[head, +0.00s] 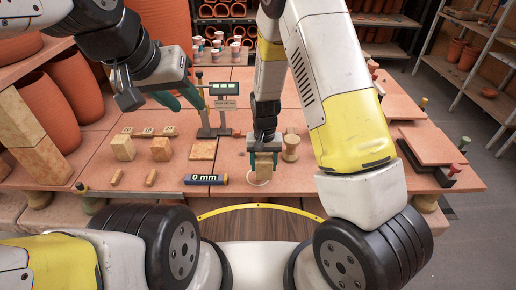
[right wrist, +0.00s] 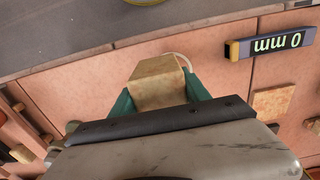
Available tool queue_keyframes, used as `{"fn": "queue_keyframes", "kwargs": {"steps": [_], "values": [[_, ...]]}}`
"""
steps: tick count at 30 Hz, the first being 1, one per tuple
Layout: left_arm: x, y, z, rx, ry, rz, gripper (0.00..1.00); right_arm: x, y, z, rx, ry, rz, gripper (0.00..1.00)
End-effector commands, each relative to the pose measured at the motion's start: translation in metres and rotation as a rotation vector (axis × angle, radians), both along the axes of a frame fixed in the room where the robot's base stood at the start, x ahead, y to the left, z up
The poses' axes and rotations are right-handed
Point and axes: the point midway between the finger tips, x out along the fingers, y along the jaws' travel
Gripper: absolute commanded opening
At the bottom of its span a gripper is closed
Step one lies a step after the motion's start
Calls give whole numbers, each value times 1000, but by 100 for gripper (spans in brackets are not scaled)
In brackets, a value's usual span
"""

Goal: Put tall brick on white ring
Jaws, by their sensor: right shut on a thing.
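My right gripper (head: 264,153) is shut on a tan tall brick (head: 264,170), held upright between its teal fingers. The brick (right wrist: 157,83) also shows between the fingers in the right wrist view. The white ring (head: 259,182) lies on the table right at the brick's lower end, partly hidden by it. A thin arc of the ring (right wrist: 183,60) shows beside the brick in the right wrist view. I cannot tell whether the brick touches the ring or hovers just above it. My left gripper (head: 180,99) is raised over the table's left part, its teal fingers apart and empty.
A bar reading 0 mm (head: 206,179) lies just left of the ring. A spool-shaped piece (head: 290,147) stands close to the right. Blocks (head: 123,148) (head: 161,149) and a flat tile (head: 203,150) lie left.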

Motion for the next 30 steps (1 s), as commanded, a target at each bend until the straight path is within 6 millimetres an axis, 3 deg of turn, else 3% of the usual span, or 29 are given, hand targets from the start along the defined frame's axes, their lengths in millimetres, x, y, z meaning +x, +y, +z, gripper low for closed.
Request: {"fn": "queue_keyframes", "kwargs": {"steps": [10,16,27,28,30], "values": [[0,0,0,0,0,0,36,25,22,-4,0,0,1,0],[0,0,0,0,0,0,36,23,20,-36,-1,2,0,0],[0,0,0,0,0,0,36,23,20,-41,0,0,0,0],[0,0,0,0,0,0,36,23,20,-41,0,1,0,58],[0,0,0,0,0,0,36,23,20,-40,0,0,0,72]]}}
